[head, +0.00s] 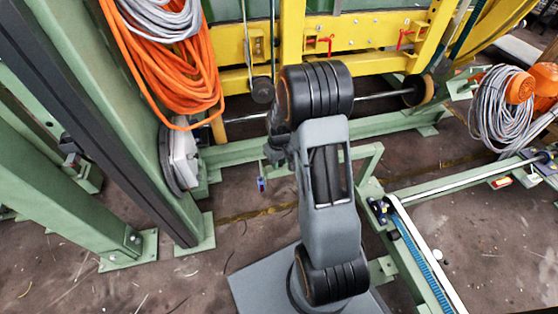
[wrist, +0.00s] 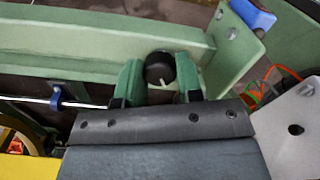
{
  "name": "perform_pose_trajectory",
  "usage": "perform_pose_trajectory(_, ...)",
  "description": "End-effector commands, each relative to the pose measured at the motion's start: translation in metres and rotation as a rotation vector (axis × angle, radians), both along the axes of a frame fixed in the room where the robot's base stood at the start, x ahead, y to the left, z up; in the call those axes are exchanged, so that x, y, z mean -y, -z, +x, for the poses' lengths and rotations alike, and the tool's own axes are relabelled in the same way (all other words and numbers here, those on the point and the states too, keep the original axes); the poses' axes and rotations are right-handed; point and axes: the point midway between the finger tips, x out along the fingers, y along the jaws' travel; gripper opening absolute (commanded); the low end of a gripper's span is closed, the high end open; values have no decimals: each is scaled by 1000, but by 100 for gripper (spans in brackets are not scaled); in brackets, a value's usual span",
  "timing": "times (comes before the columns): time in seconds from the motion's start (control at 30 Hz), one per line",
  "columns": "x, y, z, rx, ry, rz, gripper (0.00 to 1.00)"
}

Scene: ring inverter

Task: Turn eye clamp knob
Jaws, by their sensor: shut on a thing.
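The eye clamp knob (wrist: 159,68) is round and black, with a small pale mark on its lower edge, in the upper middle of the wrist view. My gripper (wrist: 157,75) is shut on it, with one finger on each side. The dark grey bolted body of my gripper fills the lower middle of that view. In the head view my arm stands in front of the frame, and I cannot make out the knob or the fingertips there.
A green beam (wrist: 85,38) runs behind the knob. A thin metal rod (wrist: 28,99) with a blue collar lies to the left. In the head view, an orange cable coil (head: 175,80) hangs at left, a grey coil (head: 498,110) at right, and yellow beams (head: 365,32) cross behind.

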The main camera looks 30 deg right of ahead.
Motion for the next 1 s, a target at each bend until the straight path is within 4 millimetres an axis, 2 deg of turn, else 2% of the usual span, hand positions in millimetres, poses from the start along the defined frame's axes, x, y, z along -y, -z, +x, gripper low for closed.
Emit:
perform_pose_trajectory(0.27, 0, -2, 0, 0, 131, 0, 10)
perform_pose_trajectory(1.0, -1, -2, 0, 0, 824, 0, 10)
